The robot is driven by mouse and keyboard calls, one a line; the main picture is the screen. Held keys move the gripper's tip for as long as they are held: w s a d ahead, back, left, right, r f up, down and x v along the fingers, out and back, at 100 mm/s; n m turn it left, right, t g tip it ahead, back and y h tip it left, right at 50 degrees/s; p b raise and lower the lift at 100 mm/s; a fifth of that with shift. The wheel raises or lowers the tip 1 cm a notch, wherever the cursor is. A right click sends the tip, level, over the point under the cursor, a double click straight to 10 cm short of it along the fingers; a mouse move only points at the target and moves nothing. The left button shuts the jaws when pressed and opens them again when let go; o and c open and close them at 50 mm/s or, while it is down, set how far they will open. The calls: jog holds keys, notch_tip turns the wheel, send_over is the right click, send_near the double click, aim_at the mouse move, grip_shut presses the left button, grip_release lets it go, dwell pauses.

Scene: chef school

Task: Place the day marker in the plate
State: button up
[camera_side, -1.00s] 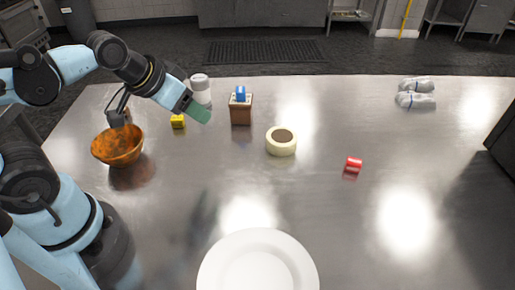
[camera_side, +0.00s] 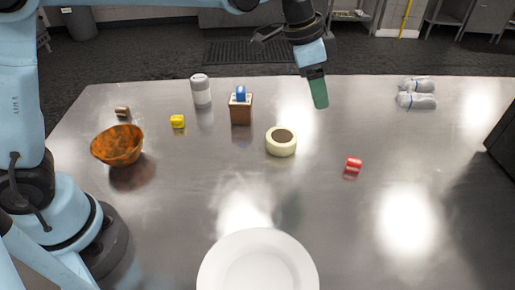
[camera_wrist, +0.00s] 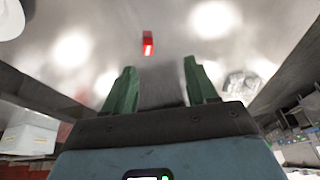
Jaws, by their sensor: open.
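The white plate (camera_side: 258,244) lies empty at the front middle of the steel table; part of it shows at the top left of the wrist view (camera_wrist: 9,18). A small red piece with a pale stripe (camera_side: 353,165) lies right of the tape roll; it is also in the wrist view (camera_wrist: 148,44). A small yellow block (camera_side: 177,121) and a small brown piece (camera_side: 122,111) lie at the left. I cannot tell for sure which is the day marker. My gripper (camera_side: 319,100) is open and empty, above the table behind the red piece; its green fingers are apart in the wrist view (camera_wrist: 160,85).
An orange bowl (camera_side: 118,146) stands at the left. A pale tape roll (camera_side: 281,143), a wooden block with a blue top (camera_side: 241,109) and a white canister (camera_side: 200,90) stand mid-table. Bottles (camera_side: 416,101) lie at the back right. The table around the red piece is clear.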

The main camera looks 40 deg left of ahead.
jog(key=w+d+f+m+g, duration=0.1)
jog(key=w+d+f+m, duration=0.2)
jog(key=d+f, duration=0.3)
send_over(355, 161)
jog(key=a, duration=0.1)
jog(key=shift+g, duration=0.3)
jog(key=f, duration=0.4)
jog(key=shift+s+a+f, duration=0.2)
jog(key=shift+s+f, duration=0.15)
jog(key=shift+f, duration=0.05)
jog(key=shift+a+x, duration=0.1)
jog(key=shift+x, duration=1.3)
jog(key=shift+a+x, duration=0.15)
jog(key=shift+x, duration=1.3)
jog(key=shift+c, duration=0.4)
grip_shut()
jog(key=shift+r, duration=0.1)
